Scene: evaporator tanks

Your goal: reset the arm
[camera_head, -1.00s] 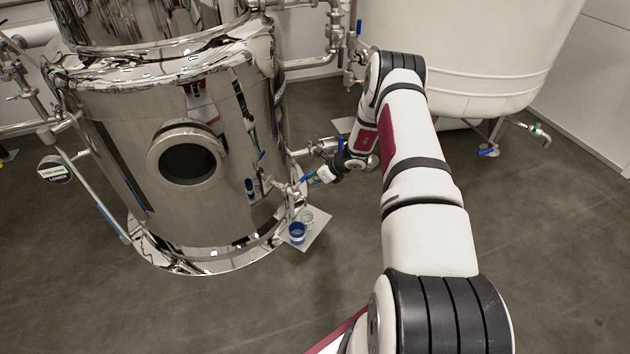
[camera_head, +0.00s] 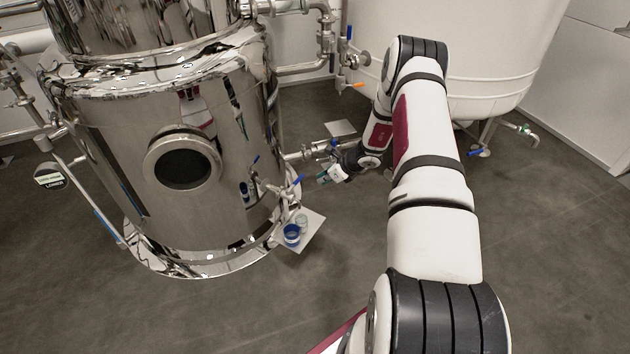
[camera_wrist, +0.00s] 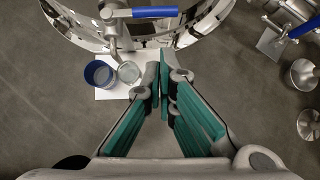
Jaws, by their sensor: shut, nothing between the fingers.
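My arm reaches forward and bends down at its far end in the head view. My gripper (camera_head: 325,178) hangs to the right of the steel tank (camera_head: 185,165), apart from its valve pipes. In the wrist view my gripper (camera_wrist: 160,68) has its green-padded fingers meeting at the tips, with nothing between them. A blue cup (camera_wrist: 100,73) and a clear cup (camera_wrist: 129,72) stand on a small white shelf (camera_wrist: 108,93), to the left of the fingertips.
A blue-handled valve (camera_wrist: 140,13) sits beyond the fingertips. Another blue-handled valve (camera_wrist: 303,28) is at the upper right. A white tank (camera_head: 480,60) stands behind my arm. The floor (camera_head: 250,315) in front is clear.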

